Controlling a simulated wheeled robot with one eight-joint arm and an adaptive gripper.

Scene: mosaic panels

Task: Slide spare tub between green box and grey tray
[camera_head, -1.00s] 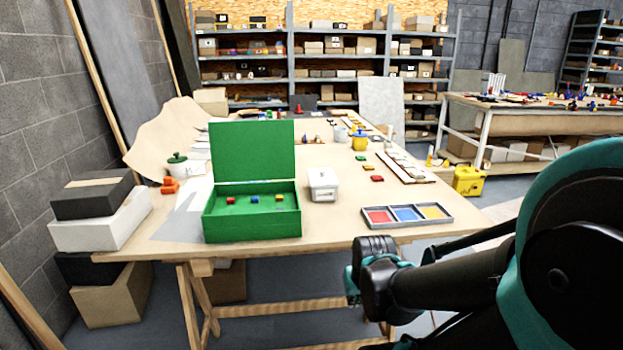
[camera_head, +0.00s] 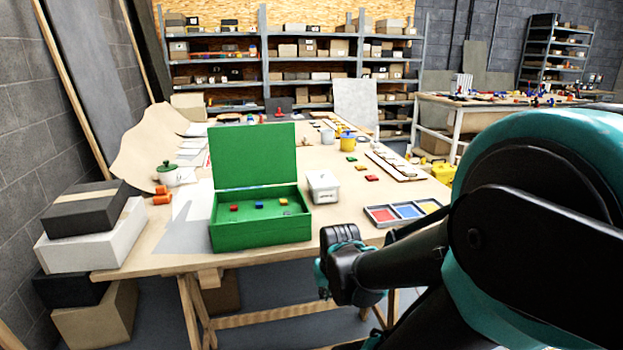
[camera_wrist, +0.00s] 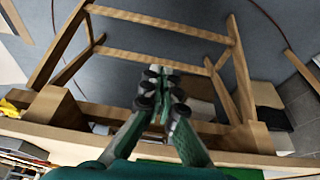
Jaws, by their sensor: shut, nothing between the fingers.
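The spare tub, a small white lidded tub (camera_head: 323,188), stands on the table just right of the green box. The green box (camera_head: 262,234) has its lid raised at the back and several small coloured blocks inside. The grey tray (camera_head: 385,222) lies farther right and nearer the table's front edge, with red, blue and yellow compartments; my arm partly covers it. My gripper (camera_wrist: 158,72) is shut and empty, in front of the table's front edge in the wrist view, with floor and trestle legs behind it. It touches none of these things.
The wooden table (camera_head: 170,262) has a bare strip along its front edge. Behind the tub are a yellow pot (camera_head: 347,138), small coloured blocks and a pale slatted strip (camera_head: 395,164). Stacked boxes (camera_head: 85,208) stand at the left end.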

